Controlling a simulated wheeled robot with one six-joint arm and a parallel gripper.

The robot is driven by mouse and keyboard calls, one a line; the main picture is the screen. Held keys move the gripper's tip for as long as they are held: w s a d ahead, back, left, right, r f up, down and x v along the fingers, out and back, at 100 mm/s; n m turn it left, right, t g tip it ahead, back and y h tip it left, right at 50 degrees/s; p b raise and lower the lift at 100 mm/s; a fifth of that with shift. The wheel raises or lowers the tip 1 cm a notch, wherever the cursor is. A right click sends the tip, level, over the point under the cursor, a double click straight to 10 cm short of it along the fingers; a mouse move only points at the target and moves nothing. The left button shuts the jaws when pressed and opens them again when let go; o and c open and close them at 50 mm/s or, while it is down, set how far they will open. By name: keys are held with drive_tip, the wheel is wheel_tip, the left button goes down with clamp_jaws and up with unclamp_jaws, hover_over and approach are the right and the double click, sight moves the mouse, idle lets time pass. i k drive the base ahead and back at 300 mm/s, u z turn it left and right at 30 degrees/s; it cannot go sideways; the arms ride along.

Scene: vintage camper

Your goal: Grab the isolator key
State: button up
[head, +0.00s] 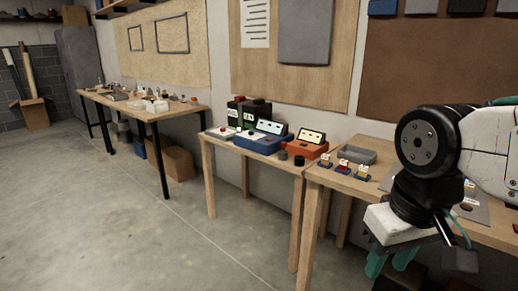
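I cannot make out an isolator key for certain at this size. Three small blue-based pieces with orange, red or yellow tops stand in a row on the near bench: a left one (324,160), a middle one (343,166) and a right one (362,173). My gripper (392,262) hangs at the lower right, in front of the near bench and apart from these pieces. Teal and dark parts show below its white body. Its fingertips are partly hidden, so its opening is unclear.
The near bench (325,178) also holds a grey tray (355,156). The middle table has a blue device (262,138), an orange device (306,147) and a black battery-like box (250,112). A cluttered bench (175,112) stands at far left. The concrete floor at left is clear.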

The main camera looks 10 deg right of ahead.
sight(283, 145)
drive_tip(key=u, duration=0.65)
drive_tip(key=i, duration=1.05)
drive_tip(key=u, duration=0.4)
drive_tip(key=i, duration=0.9)
drive_tip(key=z, duration=0.75)
drive_tip(key=i, duration=0.65)
drive_tip(key=z, duration=1.15)
drive_tip(key=i, duration=0.35)
drive_tip(key=z, duration=0.3)
